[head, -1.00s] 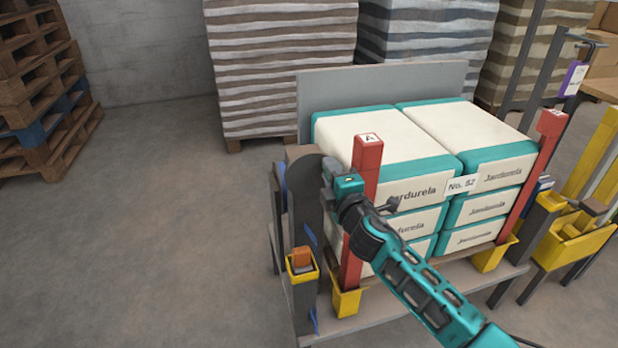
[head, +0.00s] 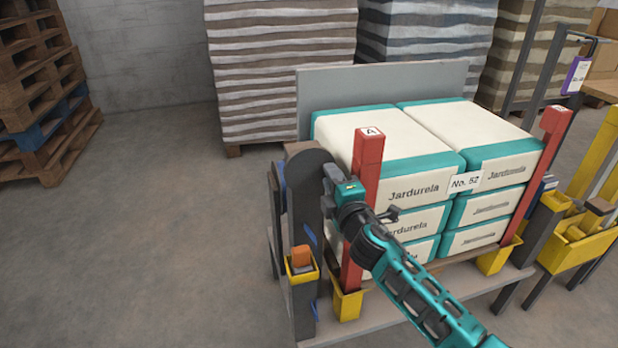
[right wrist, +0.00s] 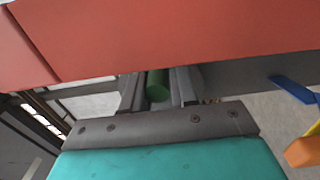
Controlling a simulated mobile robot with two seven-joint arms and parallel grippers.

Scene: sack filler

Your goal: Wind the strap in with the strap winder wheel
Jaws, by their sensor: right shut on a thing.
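My right gripper (head: 329,188) is beside the dark round-topped post (head: 304,172) at the left end of the sack stand, left of the red post marked A (head: 367,160). In the right wrist view its fingers (right wrist: 158,88) are shut on a green cylindrical grip (right wrist: 158,84). The grip cannot be made out in the head view. The strap winder wheel's rim and the strap cannot be made out clearly; post and gripper cover that area. My left gripper is not in view.
The red post (right wrist: 170,35) crosses close to my right wrist. Stacked Jardurela sacks (head: 420,190) stand just right of it. A yellow holder with an orange block (head: 302,262) and a blue lever (head: 310,236) are below the gripper. The floor at left is clear.

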